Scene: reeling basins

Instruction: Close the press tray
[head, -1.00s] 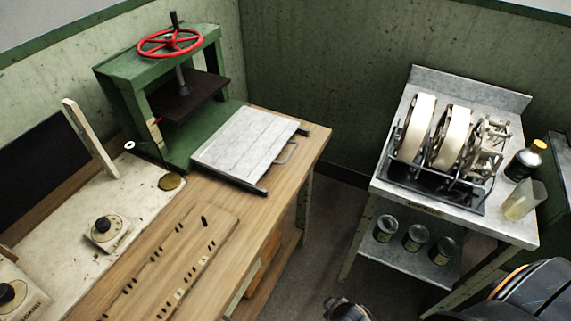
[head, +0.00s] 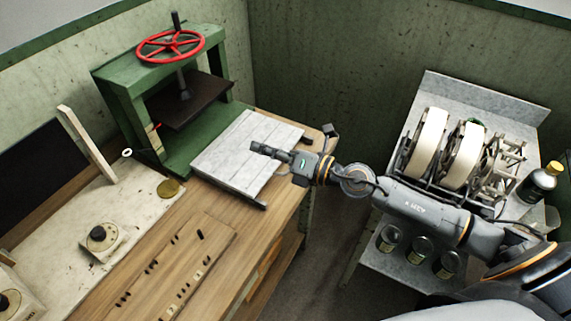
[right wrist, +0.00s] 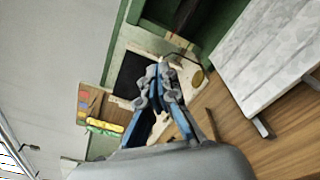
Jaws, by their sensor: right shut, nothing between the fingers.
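The press tray (head: 232,158) is a pale grey slab pulled out in front of the green press (head: 124,117), over the wooden table. It also shows at the right of the right wrist view (right wrist: 270,62). The press has a red handwheel (head: 171,44) and a dark plate (head: 189,98). My right gripper (head: 258,149) is shut and empty; in the head view it overlaps the tray's right part. It also shows in the right wrist view (right wrist: 158,68), apart from the tray there. My left gripper is not in view.
A metal stand at the right holds white reels (head: 428,143) in a rack, a yellow-capped bottle (head: 540,183) and several cans (head: 419,250) below. My right arm passes across this stand. A dial box (head: 99,238) and a dark panel (head: 40,165) are at the left.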

